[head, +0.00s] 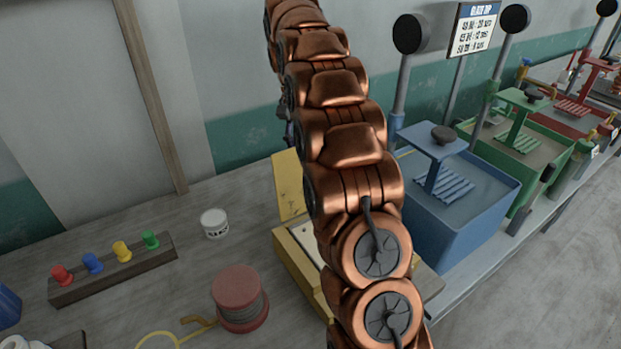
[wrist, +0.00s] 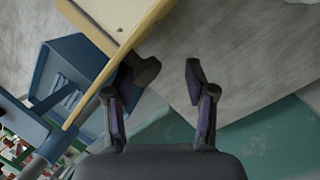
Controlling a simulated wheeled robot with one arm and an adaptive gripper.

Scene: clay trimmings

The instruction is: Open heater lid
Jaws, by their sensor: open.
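The heater looks to be the yellow box (head: 290,262) on the bench, partly hidden behind my arm in the head view. Its yellow lid (head: 289,187) stands up steeply at the back of the box, raised off it. In the wrist view the lid shows nearly edge-on as a long yellow strip (wrist: 115,72), beside the pale top of the box (wrist: 112,18). My gripper (wrist: 168,72) is open and empty. Its left finger is close beside the lid strip; I cannot tell whether they touch. The head view hides the gripper behind my arm.
A blue tank (head: 460,215) stands right of the heater, with a green tank (head: 525,150) beyond. A white jar (head: 214,223), a red spool (head: 240,298) and a rack of coloured pegs (head: 112,268) stand to the left. The wall is behind the bench.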

